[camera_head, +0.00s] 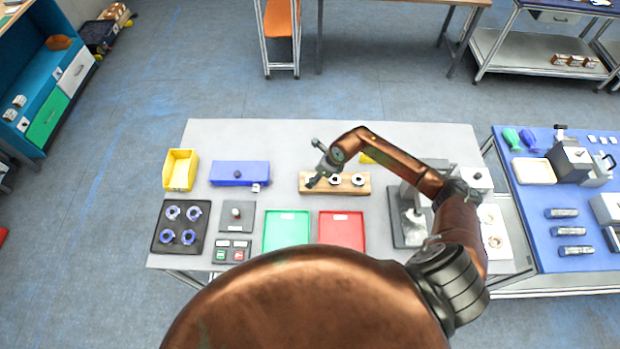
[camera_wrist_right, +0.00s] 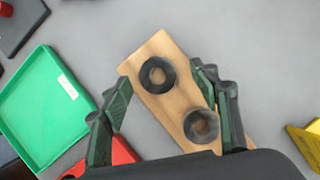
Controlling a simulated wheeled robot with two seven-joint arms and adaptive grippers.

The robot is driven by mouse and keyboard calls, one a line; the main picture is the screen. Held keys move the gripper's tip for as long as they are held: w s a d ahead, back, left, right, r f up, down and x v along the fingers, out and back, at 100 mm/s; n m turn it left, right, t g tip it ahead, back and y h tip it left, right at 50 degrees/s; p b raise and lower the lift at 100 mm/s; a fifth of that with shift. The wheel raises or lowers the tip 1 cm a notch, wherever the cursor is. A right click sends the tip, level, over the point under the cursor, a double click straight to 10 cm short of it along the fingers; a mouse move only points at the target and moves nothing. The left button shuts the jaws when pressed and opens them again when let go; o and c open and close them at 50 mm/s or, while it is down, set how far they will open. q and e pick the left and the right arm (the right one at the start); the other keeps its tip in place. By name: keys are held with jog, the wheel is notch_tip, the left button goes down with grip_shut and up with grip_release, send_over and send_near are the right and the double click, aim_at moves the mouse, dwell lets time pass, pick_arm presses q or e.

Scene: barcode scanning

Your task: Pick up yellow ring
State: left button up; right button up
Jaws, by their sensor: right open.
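No ring that looks yellow shows in either view. My left gripper is not in view.
A yellow object (camera_head: 367,158) is partly hidden behind my right arm. Green (camera_head: 287,232) and red (camera_head: 342,232) trays lie in front of the board. A blue box (camera_head: 240,173), yellow bin (camera_head: 180,170) and black tray (camera_head: 180,227) with several rings stand left; a grey machine (camera_head: 408,220) stands right.

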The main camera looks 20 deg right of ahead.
jog(key=shift+x, duration=0.75)
jog(key=shift+s, duration=0.1)
jog(key=shift+c, duration=0.2)
jog(key=c, duration=1.3)
jog(key=shift+c, duration=0.3)
jog(key=shift+r, duration=0.1)
